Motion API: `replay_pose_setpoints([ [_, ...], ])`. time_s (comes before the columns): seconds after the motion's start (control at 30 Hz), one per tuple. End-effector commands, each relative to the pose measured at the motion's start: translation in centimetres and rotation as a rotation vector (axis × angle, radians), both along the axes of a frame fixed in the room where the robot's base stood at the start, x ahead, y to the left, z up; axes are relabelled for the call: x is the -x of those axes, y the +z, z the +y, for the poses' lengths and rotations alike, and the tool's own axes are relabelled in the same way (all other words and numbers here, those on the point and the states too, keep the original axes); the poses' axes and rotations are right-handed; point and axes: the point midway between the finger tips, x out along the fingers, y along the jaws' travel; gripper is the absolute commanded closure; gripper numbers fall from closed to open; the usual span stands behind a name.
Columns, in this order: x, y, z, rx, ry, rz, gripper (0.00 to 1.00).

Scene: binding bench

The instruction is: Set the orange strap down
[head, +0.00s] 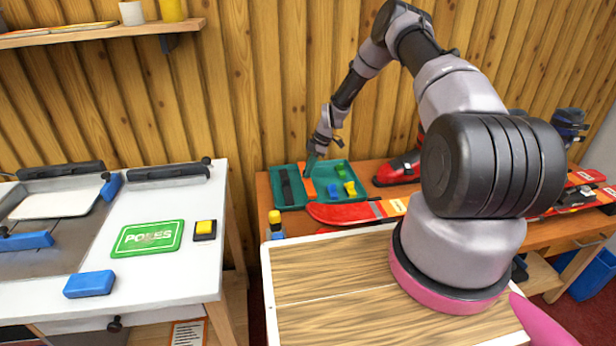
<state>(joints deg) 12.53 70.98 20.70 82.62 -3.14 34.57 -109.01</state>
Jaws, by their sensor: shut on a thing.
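My gripper (313,160) is over the left part of a teal tray (367,186) on the orange-brown bench, pointing down. It is shut on the orange strap (309,188), which shows as a narrow orange strip just below the fingers. The strap is at the tray, to the right of a black strap (286,187). I cannot tell whether the orange strap touches the tray floor. The fingertips are small and partly hidden.
Blue (333,191), green (340,171) and yellow (350,188) pieces lie in the tray's right part. A red ski (342,213) lies in front of it, and a red boot (398,170) stands to its right. A yellow-capped bottle (275,224) stands front left.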

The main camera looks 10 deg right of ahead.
Motion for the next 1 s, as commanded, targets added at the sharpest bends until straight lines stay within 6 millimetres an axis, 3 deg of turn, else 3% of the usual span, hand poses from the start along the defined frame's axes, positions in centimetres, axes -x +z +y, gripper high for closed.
replay_pose_setpoints([
  [0.17, 0.0, -2.5, 0.1, 0.000, 0.001, 0.001, 1.00],
  [0.5, 0.0, -2.8, 0.0, 0.000, 0.000, 0.001, 1.00],
  [0.53, 0.0, -2.8, 0.0, 0.000, 0.000, 0.001, 0.82],
  [0.6, 0.0, -2.8, 0.0, 0.000, 0.000, 0.000, 0.56],
  [1.0, 0.0, -2.2, -0.1, 0.000, 0.001, -0.001, 0.56],
])
